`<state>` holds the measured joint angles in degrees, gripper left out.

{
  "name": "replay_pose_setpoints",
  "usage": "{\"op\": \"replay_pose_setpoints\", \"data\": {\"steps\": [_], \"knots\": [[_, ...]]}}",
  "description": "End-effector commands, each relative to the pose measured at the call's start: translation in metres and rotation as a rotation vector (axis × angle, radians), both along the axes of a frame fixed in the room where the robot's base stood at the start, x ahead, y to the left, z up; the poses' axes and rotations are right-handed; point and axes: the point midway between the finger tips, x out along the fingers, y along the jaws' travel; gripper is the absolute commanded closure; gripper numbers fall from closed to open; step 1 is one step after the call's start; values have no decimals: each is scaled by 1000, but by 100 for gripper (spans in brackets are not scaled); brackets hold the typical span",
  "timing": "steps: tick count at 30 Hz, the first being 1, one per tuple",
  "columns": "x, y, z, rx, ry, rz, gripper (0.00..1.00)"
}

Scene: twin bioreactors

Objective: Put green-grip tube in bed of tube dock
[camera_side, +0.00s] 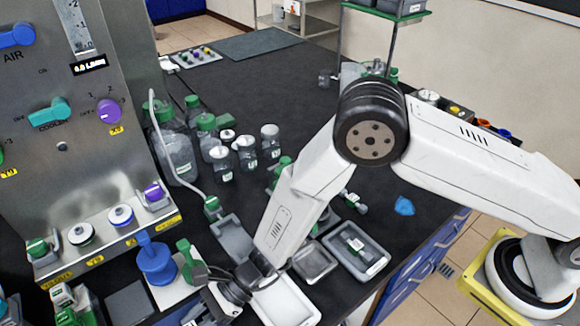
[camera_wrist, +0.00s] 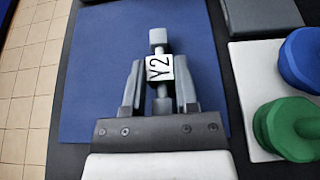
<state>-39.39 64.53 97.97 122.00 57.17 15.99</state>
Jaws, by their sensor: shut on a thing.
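In the wrist view my gripper (camera_wrist: 160,92) is shut on a grey, rod-like piece with a white Y2 label (camera_wrist: 159,68). A blue flat surface lies beneath it. In the side view my gripper (camera_side: 228,298) is low at the bottom, right of a white plate, and what it holds is hard to make out. A pale tube with a green grip (camera_side: 212,206) runs down from the bottles and ends near a grey block (camera_side: 232,238). I cannot tell whether this block is the tube dock, or whether the grip touches it.
A blue knobbed piece (camera_side: 157,264) and a green one (camera_side: 191,262) stand on the white plate; they also show in the wrist view (camera_wrist: 303,58). Bottles (camera_side: 175,150) stand behind. Grey trays (camera_side: 358,250) lie right of my arm.

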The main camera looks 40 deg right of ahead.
Motion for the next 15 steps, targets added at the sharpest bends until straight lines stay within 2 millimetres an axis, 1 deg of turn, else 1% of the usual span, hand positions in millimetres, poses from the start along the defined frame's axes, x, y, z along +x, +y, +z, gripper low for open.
{"op": "replay_pose_setpoints", "data": {"steps": [4,5,6,8,15], "knots": [[0,0,-3,0,0,0,100],[0,0,-3,0,0,0,60],[0,0,-3,0,0,0,47],[0,0,-3,0,0,0,28],[0,0,-3,0,0,0,28]]}}
